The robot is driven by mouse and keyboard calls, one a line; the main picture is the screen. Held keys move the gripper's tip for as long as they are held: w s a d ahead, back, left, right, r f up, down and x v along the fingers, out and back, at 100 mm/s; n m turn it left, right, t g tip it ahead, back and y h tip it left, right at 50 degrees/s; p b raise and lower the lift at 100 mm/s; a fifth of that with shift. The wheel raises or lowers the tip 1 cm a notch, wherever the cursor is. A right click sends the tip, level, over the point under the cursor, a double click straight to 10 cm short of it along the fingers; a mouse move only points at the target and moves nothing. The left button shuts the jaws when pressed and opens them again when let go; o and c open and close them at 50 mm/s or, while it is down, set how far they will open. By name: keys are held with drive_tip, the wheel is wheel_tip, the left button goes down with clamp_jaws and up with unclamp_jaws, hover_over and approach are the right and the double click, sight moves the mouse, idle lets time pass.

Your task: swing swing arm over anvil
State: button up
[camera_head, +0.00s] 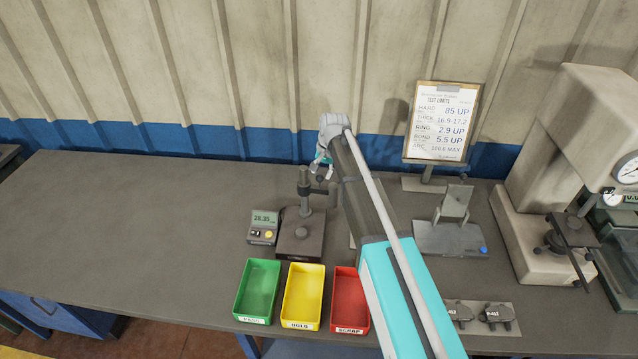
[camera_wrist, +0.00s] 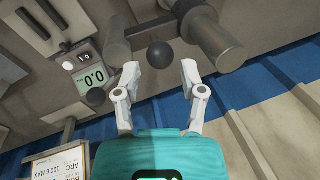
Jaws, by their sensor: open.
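The swing arm (camera_head: 321,187) is a dark grey bar on an upright post, over a square dark stand; it points right, away from the stand's front. A small round block, seemingly the anvil (camera_head: 301,233), sits on the stand's base. My gripper (camera_head: 322,167) is above and behind the bar. In the wrist view, my open gripper (camera_wrist: 160,73) has a black ball knob (camera_wrist: 161,54) between and just beyond its fingertips, not visibly gripped. A thick grey cylinder (camera_wrist: 212,38) is beside the knob. My arm hides part of the bench right of the stand.
A digital readout (camera_head: 263,228) stands left of the stand. Green (camera_head: 257,288), yellow (camera_head: 303,294) and red (camera_head: 347,299) bins line the front. A limits board (camera_head: 441,122), a fixture (camera_head: 450,237) and a large tester (camera_head: 540,220) stand right. The bench's left is clear.

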sight(320, 177)
drive_tip(key=shift+w+a+f+b, duration=0.1)
drive_tip(key=shift+a+f+b, duration=0.05)
drive_tip(key=shift+f+b, duration=0.65)
drive_tip(key=shift+a+f+b, duration=0.15)
drive_tip(key=shift+f+b, duration=0.4)
drive_tip(key=shift+f, duration=0.3)
clamp_jaws()
